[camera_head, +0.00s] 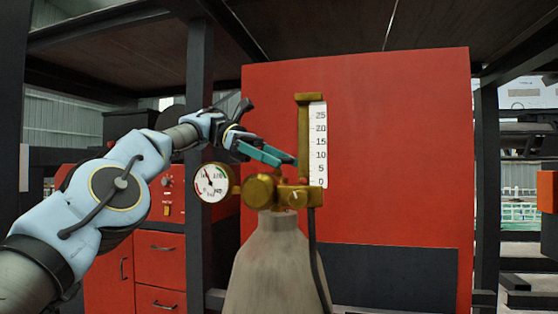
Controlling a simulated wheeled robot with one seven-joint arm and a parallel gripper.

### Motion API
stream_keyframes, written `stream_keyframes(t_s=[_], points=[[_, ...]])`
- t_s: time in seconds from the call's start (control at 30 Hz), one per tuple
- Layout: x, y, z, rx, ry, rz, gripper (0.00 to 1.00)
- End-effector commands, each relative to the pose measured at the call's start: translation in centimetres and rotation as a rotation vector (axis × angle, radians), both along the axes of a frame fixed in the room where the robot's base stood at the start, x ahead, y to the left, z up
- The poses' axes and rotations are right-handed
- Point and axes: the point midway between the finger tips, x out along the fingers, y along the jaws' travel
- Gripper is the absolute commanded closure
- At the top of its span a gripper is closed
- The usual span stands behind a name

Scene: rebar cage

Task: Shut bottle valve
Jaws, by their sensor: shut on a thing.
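A grey gas bottle (270,265) stands upright in the lower middle, with a brass regulator (262,190) at its top. A round white pressure gauge (212,182) sits on the regulator's left. A flow scale (318,145) marked 0 to 25 rises on its right. My gripper (292,161) reaches in from the left, just above the brass body. Its teal fingers are shut on a part at the bottle's valve fittings, by the foot of the flow scale. The fingers and fittings hide the held part, so its turn position cannot be told.
A large red panel (400,150) stands close behind the bottle. A dark upright post (199,230) and red drawers (160,265) are at the left. A dark hose (314,250) hangs along the bottle's right side.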

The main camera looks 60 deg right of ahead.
Motion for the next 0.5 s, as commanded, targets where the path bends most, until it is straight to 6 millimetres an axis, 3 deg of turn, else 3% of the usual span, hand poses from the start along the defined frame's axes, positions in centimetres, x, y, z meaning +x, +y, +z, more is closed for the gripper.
stream_keyframes(t_s=[0.13,0.17,0.3,0.5], points=[[-0.02,0.00,0.16,-0.004,0.002,0.001,0.72],[-0.02,0.00,0.16,-0.004,0.002,0.001,0.13],[-0.02,0.00,0.12,-0.003,0.002,0.001,0.00],[-0.02,0.00,0.08,-0.001,0.001,0.001,0.00]])
